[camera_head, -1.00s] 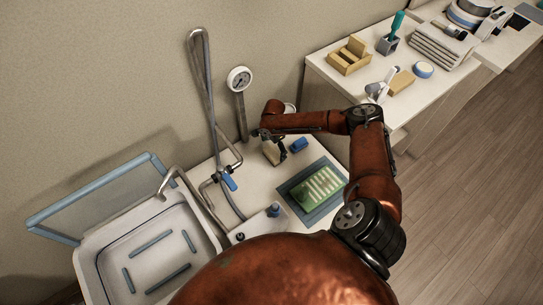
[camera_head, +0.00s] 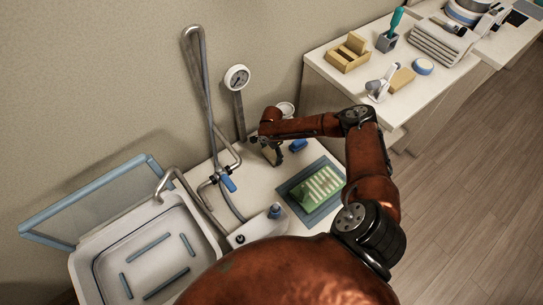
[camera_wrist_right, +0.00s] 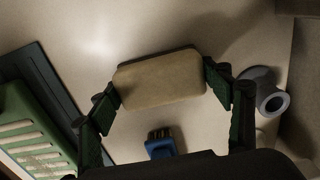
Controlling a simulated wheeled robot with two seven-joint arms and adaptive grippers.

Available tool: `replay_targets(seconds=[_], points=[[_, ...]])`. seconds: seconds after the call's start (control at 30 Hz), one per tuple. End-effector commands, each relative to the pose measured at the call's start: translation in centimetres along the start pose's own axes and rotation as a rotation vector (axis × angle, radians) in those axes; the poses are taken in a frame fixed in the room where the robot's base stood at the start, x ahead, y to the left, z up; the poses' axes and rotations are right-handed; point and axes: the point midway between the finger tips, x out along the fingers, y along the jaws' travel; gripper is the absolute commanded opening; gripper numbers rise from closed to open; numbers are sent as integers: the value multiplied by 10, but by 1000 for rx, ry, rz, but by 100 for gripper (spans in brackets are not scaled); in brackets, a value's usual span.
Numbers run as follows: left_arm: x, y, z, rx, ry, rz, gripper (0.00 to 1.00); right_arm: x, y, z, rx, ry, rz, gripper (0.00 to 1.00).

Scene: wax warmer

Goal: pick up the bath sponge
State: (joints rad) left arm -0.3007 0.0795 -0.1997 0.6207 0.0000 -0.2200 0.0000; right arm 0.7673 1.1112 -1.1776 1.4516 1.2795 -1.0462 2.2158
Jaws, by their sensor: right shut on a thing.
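The bath sponge (camera_wrist_right: 160,80) is a tan block with rounded corners. In the right wrist view it sits between the two fingers of my right gripper (camera_wrist_right: 163,84), one finger pressed to each short end. In the head view my right gripper (camera_head: 272,153) points down over the back of the white counter, and its fingers hide much of the sponge. I cannot tell whether the sponge touches the counter. My left gripper is not in view.
A blue brush (camera_head: 298,145) lies close to the right gripper. A green slatted tray (camera_head: 323,186) rests on a blue-grey mat (camera_head: 309,215). A white cup (camera_head: 286,108) stands behind my forearm. A basin (camera_head: 88,262), tall pipe (camera_head: 196,85) and gauge (camera_head: 237,77) are at left.

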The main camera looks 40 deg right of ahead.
Motion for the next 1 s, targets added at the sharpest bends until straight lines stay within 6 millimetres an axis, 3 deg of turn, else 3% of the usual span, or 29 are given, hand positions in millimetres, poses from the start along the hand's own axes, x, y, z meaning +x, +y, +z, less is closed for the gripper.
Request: replay_targets(seconds=[0.13, 0.37, 0.57, 0.73, 1.0], points=[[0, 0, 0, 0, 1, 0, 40, 0, 0, 0, 0, 0, 0, 55], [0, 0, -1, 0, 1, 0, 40, 0, 0, 0, 0, 0, 0, 55], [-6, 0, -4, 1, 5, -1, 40, -12, 0, 0, 0, -1, -2, 55], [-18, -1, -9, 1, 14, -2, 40, -38, 0, 1, 0, -1, -2, 55], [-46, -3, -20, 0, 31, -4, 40, -93, 34, 34, -4, -2, -3, 55]])
